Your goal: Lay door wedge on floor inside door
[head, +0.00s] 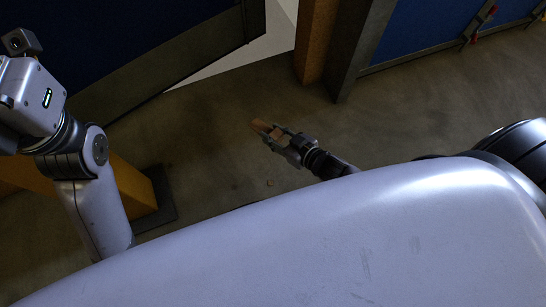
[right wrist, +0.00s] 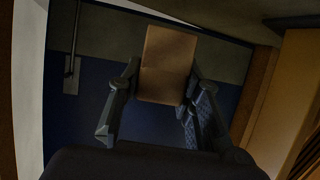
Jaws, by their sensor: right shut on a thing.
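The door wedge (head: 261,126) is a small brown block at the tip of my right gripper (head: 271,134), near the middle of the head view. My right gripper is shut on it, and the wedge appears held above the grey floor (head: 215,145). In the right wrist view the wedge (right wrist: 168,62) sits between the two dark fingers and sticks out beyond them. The blue door (head: 130,45) with a grey lower band stands open at upper left; it also shows behind the wedge in the right wrist view (right wrist: 75,110). My left gripper is out of the head view.
An orange and grey door frame post (head: 317,45) stands to the right of the opening. Another orange post (head: 133,187) stands at lower left, beside my left arm. A blue panel (head: 420,30) runs along the upper right.

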